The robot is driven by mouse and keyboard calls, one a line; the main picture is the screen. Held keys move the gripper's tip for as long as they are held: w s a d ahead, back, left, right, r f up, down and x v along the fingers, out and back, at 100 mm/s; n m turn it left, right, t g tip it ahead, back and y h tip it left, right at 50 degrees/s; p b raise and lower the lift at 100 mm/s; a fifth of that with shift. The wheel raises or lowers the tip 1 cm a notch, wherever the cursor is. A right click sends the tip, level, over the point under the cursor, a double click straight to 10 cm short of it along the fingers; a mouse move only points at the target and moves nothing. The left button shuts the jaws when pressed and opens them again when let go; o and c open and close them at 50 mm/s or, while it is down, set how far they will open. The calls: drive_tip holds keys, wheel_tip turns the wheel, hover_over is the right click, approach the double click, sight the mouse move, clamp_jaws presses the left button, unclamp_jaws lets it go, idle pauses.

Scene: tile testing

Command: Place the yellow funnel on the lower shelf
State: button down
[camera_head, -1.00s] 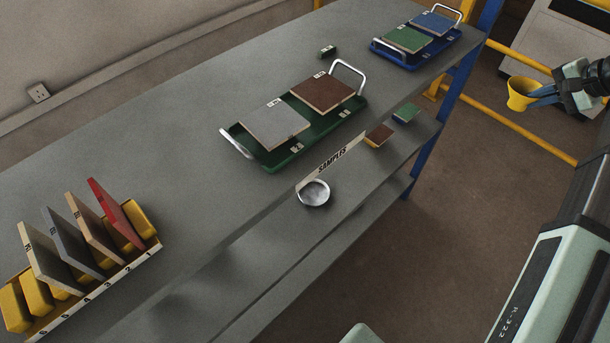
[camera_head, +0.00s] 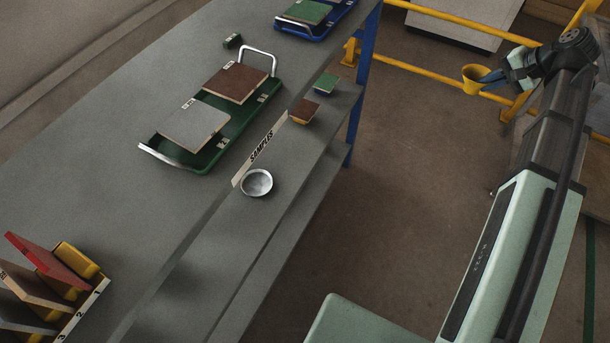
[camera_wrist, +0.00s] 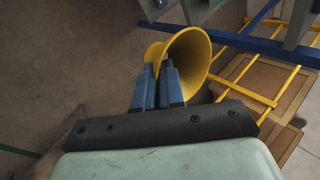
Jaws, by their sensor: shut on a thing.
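The yellow funnel (camera_head: 474,80) is held by my gripper (camera_head: 487,82) at the upper right of the head view, over the open floor and apart from the bench. Below the bench top (camera_head: 110,150) is a shelf with a metal bowl (camera_head: 257,183), a brown tile (camera_head: 304,111) and a green tile (camera_head: 325,83). Under that runs a lower shelf (camera_head: 318,178), of which only a bare strip shows.
A "SAMPLES" sign (camera_head: 261,149) stands at the bench edge above the bowl. A green tray (camera_head: 212,153) with tiles and a blue tray (camera_head: 318,32) are on the top. A blue post (camera_head: 363,85) and yellow rails (camera_head: 440,76) border the far end. Floor between bench and arm is clear.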

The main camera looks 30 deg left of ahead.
drive_tip(key=w+a+f, duration=0.4)
drive_tip(key=a+f, duration=0.1)
drive_tip(key=a, duration=0.3)
drive_tip(key=w+a+f, duration=0.4)
drive_tip(key=w+a, duration=0.1)
drive_tip(key=a, duration=0.2)
drive_tip(key=a+f+n, duration=0.1)
drive_tip(key=a+f, duration=0.3)
drive_tip(key=a, duration=0.6)
drive_tip(key=a+f, duration=0.5)
drive_tip(key=a, duration=0.5)
drive_tip(key=s+a+f+n+g, duration=0.15)
drive_tip(key=s+a, duration=0.45)
drive_tip(key=a, duration=0.6)
drive_tip(key=s+a+f+y, duration=0.1)
drive_tip(key=s+a+f, duration=0.1)
drive_tip(key=s+a, duration=0.7)
drive_tip(key=s+a+f+n+g, duration=0.1)
drive_tip(key=s+a, duration=0.3)
drive_tip(key=a, duration=1)
drive_tip(key=shift+s+f, duration=0.2)
drive_tip(key=shift+f, duration=4.7)
drive_tip(key=c, duration=1.7)
unclamp_jaws()
drive_tip(key=shift+f, duration=0.15)
drive_tip(key=o, duration=0.5)
drive_tip(key=shift+c, duration=0.2)
